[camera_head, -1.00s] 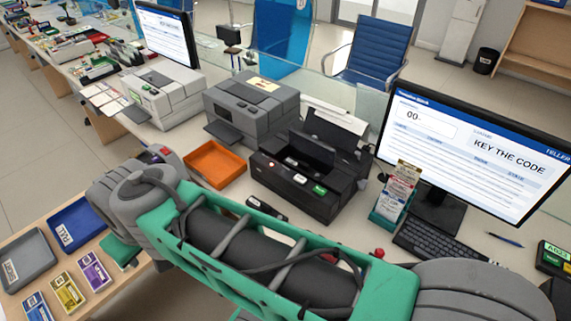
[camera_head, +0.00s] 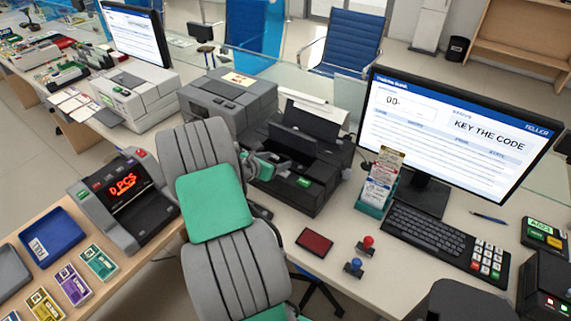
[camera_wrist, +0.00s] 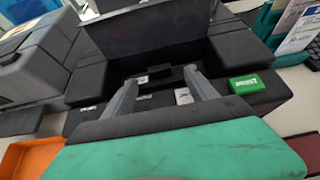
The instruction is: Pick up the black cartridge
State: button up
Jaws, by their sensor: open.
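The black printer (camera_head: 312,190) stands on the counter with its lid raised and its inside exposed. In the wrist view, a dark block with a small white label (camera_wrist: 163,74) lies inside the printer, roughly between my fingertips; I cannot tell for sure that it is the black cartridge. Another small dark object (camera_head: 258,211) lies on the counter before the printer, partly behind my arm. My gripper (camera_wrist: 163,77) is open, its two grey fingers pointing into the printer opening. In the head view my gripper (camera_head: 275,163) is at the printer's left front, partly hidden by my arm.
A grey printer (camera_head: 228,98) stands close at the left. An orange tray (camera_wrist: 22,157) shows in the wrist view. A card holder (camera_head: 380,180), monitor (camera_head: 460,135), red pad (camera_head: 314,242) and two stamps are to the right. The raised lid (camera_wrist: 150,30) bounds the opening behind.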

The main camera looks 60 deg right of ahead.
aim_at(284, 158)
jog(key=x, duration=0.5)
jog(key=shift+p, duration=0.35)
jog(key=shift+w, duration=0.1)
grip_shut()
